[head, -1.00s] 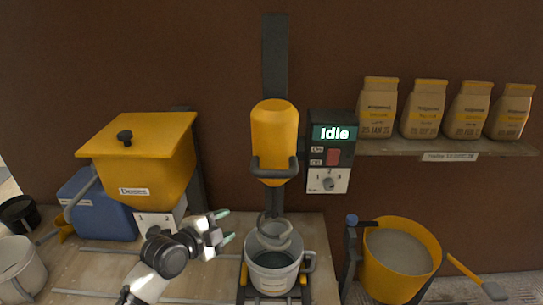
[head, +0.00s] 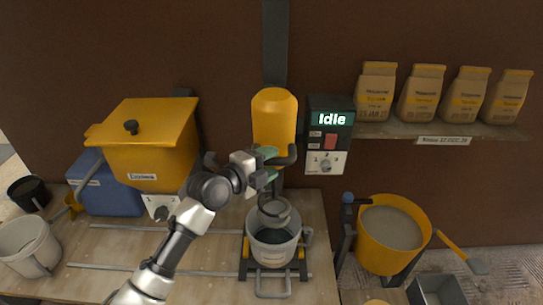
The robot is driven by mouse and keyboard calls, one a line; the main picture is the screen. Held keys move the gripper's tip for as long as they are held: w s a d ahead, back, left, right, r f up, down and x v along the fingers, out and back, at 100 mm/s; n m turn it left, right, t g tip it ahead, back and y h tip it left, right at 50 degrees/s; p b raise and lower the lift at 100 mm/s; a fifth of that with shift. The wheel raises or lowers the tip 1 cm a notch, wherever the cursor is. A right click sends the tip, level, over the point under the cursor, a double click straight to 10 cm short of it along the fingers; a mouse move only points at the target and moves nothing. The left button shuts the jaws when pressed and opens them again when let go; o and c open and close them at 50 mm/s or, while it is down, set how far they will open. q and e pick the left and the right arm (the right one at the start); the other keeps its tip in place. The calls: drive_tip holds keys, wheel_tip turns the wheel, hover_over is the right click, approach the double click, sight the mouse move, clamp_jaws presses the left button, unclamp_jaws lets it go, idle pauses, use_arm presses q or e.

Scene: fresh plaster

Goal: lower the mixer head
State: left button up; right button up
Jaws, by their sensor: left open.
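The mixer head (head: 274,115) is a yellow rounded body on a dark vertical column (head: 275,45), with a dark handle (head: 292,155) at its lower end. Its spiral whisk (head: 274,211) hangs below, at the mouth of a grey bucket (head: 272,257). My left gripper (head: 268,165) is open, its green-tipped fingers pointing right in front of the handle and the lower part of the head. It hides much of the handle; I cannot tell if the fingers touch or surround it. The control box (head: 329,135) to the right reads "Idle". My right gripper is not in view.
A yellow lidded hopper (head: 150,150) and a blue container (head: 105,190) stand left. A yellow tub of grey material (head: 391,228) stands right, with a metal tray (head: 437,289) in front. Several paper bags (head: 418,95) line the wall shelf (head: 440,131). Rails cross the bench.

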use_arm(q)
drive_tip(key=shift+w+d+f, duration=0.1)
drive_tip(key=shift+w+d, duration=0.25)
clamp_jaws()
drive_tip(key=shift+f, duration=0.1)
